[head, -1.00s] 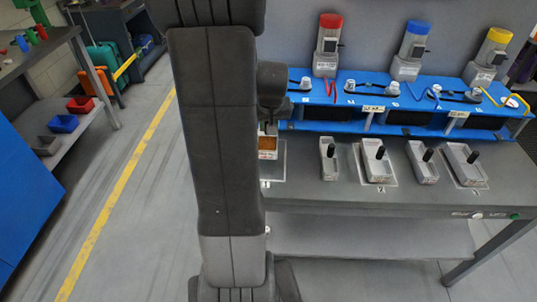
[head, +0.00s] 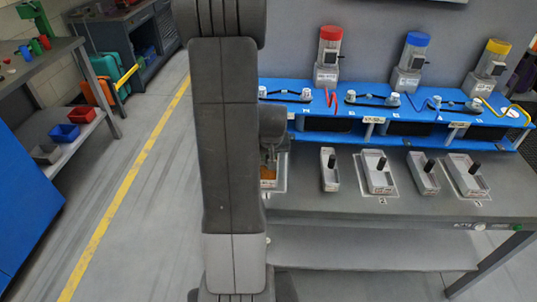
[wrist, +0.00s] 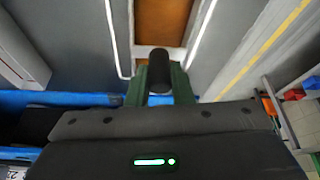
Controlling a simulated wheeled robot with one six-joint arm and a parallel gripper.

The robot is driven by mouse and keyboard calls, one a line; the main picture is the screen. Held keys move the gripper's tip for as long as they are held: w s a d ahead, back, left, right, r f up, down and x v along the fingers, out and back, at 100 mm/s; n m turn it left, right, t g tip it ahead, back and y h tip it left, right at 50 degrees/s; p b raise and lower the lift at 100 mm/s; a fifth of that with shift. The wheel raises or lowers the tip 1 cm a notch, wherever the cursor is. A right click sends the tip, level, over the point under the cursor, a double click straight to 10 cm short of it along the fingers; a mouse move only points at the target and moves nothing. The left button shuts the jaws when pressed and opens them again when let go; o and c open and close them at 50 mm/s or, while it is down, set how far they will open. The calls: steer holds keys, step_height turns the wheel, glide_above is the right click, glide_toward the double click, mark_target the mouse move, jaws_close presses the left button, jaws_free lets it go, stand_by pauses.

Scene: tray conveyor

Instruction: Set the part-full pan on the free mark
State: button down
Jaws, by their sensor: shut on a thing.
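The part-full pan (head: 268,183) is pale with brown content and is mostly hidden behind my arm in the head view. In the wrist view its brown content (wrist: 172,22) fills the top centre. My gripper (wrist: 160,82) has green fingers on either side of the pan's upright black handle and is shut on it. The pan is over a pale-outlined mark (head: 282,172) at the left of the grey bench; the white outline shows on both sides of it in the wrist view. I cannot tell whether the pan touches the bench.
Several other pans with black handles stand to the right, one on the plate marked 2 (head: 388,191) and another on a plate (head: 482,195) farther right. Behind them is a blue rack (head: 385,112) with red-, blue- and yellow-topped units. Open floor lies left of the bench.

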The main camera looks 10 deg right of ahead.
steer(key=c, duration=1.3)
jaws_free()
steer(key=shift+r+p, duration=0.3)
steer(key=shift+r, duration=0.1)
steer(key=v, duration=1.1)
steer(key=shift+s+r, duration=0.15)
steer(key=shift+r, duration=0.05)
